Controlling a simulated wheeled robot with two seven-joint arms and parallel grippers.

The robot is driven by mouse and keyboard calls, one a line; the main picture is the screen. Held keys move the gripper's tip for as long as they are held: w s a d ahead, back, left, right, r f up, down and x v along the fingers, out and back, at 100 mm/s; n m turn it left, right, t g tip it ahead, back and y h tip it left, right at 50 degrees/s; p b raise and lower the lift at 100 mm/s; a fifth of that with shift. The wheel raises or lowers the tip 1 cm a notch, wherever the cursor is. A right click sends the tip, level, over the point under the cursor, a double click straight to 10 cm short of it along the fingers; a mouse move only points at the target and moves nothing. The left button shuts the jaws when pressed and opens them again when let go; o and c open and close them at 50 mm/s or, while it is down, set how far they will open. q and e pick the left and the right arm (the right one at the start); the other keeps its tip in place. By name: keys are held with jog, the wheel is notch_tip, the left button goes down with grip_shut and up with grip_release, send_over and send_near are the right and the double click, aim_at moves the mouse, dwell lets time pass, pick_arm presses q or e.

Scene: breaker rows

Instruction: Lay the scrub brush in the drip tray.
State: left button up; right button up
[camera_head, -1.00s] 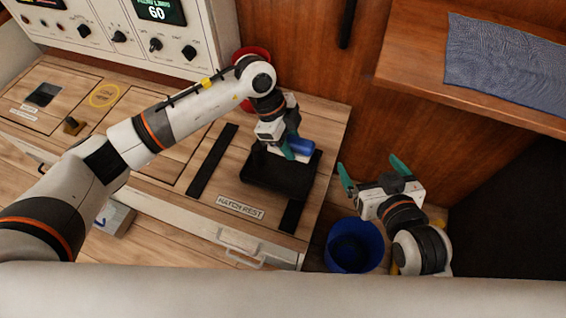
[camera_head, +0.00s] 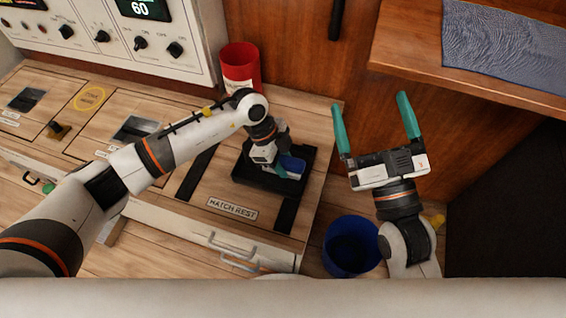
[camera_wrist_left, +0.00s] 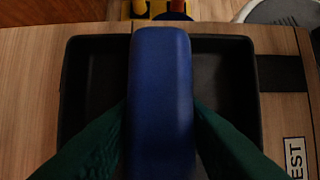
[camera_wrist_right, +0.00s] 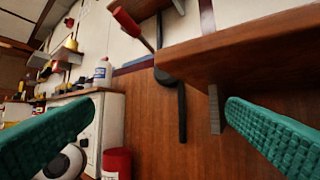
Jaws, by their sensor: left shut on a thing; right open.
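The scrub brush (camera_head: 293,163) shows as a blue block, and its bristles are hidden. My left gripper (camera_head: 281,171) is shut on it over the black drip tray (camera_head: 240,178). In the left wrist view the blue brush (camera_wrist_left: 160,85) lies lengthwise between the green fingers (camera_wrist_left: 160,130), over the middle of the tray (camera_wrist_left: 76,95). Its far end overlaps the tray's far rim in that view. I cannot tell whether the brush touches the tray floor. My right gripper (camera_head: 371,103) is open and empty, raised in front of the wood panel, well right of the tray.
A red bin (camera_head: 240,68) stands behind my left forearm. A blue bucket (camera_head: 350,247) is on the floor right of the counter. The counter carries a HATCH REST label (camera_head: 232,208) and dark strips. A wooden shelf with a blue cloth (camera_head: 505,50) is at upper right.

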pick_arm(q)
jog(key=o, duration=1.1)
jog(key=shift+f, duration=0.1)
